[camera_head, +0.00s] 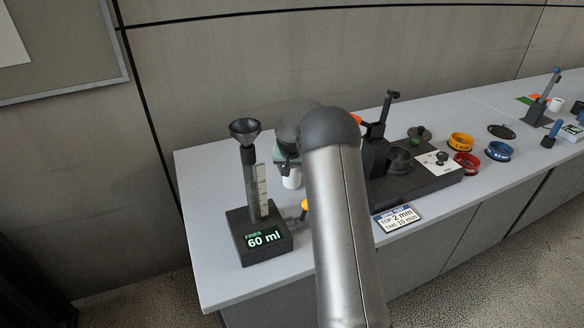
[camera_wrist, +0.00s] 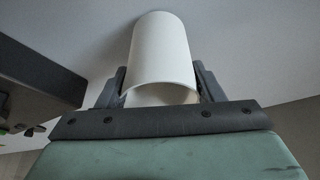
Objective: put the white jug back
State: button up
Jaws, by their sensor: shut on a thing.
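The white jug (camera_wrist: 161,52) is a plain white cylinder, seen close up in the wrist view between the two fingers of my gripper (camera_wrist: 161,88). My gripper is shut on it. In the head view a small part of the white jug (camera_head: 292,180) shows below my gripper (camera_head: 288,163), just left of my arm. My arm hides most of the gripper there. I cannot tell whether the jug touches the tabletop.
The black measuring stand (camera_head: 262,238) with a funnel (camera_head: 245,130) and a "60 ml" display stands left of the jug. A black machine (camera_head: 415,180) and a "TOP 2 mm" sign (camera_head: 396,218) are to the right. Coloured rings (camera_head: 467,162) lie farther right on the grey counter (camera_head: 215,275).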

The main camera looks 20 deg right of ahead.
jog(key=shift+f+b, duration=0.25)
jog(key=shift+b, duration=0.05)
jog(key=o, duration=1.4)
jog(key=shift+o, duration=0.2)
jog(key=b+v, duration=0.2)
jog(key=v, duration=1.5)
jog(key=shift+r, duration=0.25)
jog(key=s+a+f+n+g+y, duration=0.1)
jog(key=s+a, duration=0.5)
jog(key=s, duration=0.7)
jog(key=s+a+f+n+g, duration=0.1)
jog(key=s+a+f+n, duration=0.2)
jog(key=s, duration=0.9)
jog(key=s+a+f+n+g+y, duration=0.1)
jog(key=s+a+f+n, duration=0.1)
jog(key=s+a, duration=0.6)
jog(key=s, duration=0.5)
jog(key=shift+s+a+f+g+y, duration=0.15)
jog(key=shift+s+a+g+y, duration=0.15)
jog(key=shift+s+a, duration=0.05)
